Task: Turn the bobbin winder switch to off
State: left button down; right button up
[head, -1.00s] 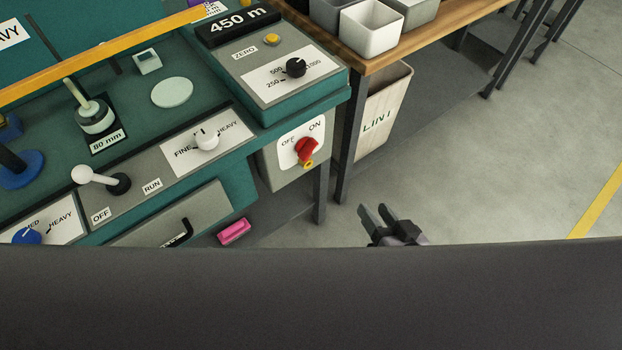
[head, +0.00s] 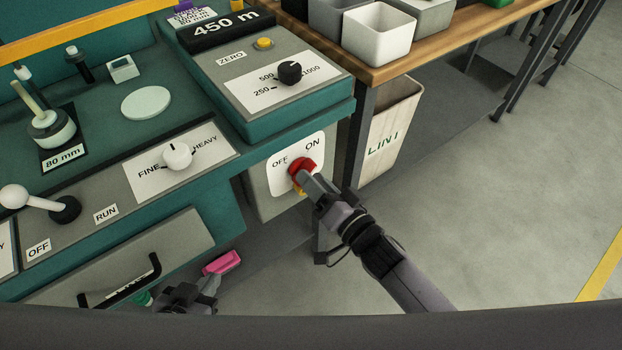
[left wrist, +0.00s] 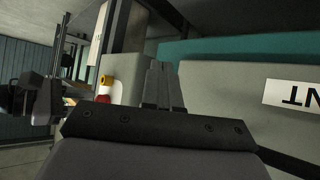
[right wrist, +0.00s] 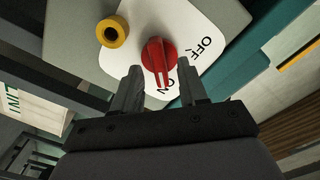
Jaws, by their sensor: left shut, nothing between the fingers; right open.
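The red rotary switch (head: 302,167) is on a white OFF/ON plate (head: 284,157) on the grey box at the machine's front right. In the right wrist view the red knob (right wrist: 157,60) stands upright in the picture, with a yellow ring (right wrist: 112,32) beside it. My right gripper (head: 312,184) is open at the switch. In its wrist view the fingers (right wrist: 160,85) are spread either side of the knob's near end; contact cannot be told. My left gripper (head: 213,284) is shut and empty, low beside the pink object; its fingers (left wrist: 165,85) also show in the left wrist view.
A white-knobbed lever (head: 32,200) marked OFF/RUN and a FINE/HEAVY dial (head: 177,155) are on the machine's panel. A pink object (head: 222,263) lies below the drawer. A lint bin (head: 391,135) stands under the wooden table (head: 395,70). Floor at right is clear.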

jog(key=shift+x, duration=0.85)
grip_shut()
jog(key=shift+n, duration=0.4)
jog(key=shift+s+a+n+p, duration=0.1)
jog(key=shift+n+p, duration=0.3)
jog(key=shift+n, duration=8.1)
grip_release()
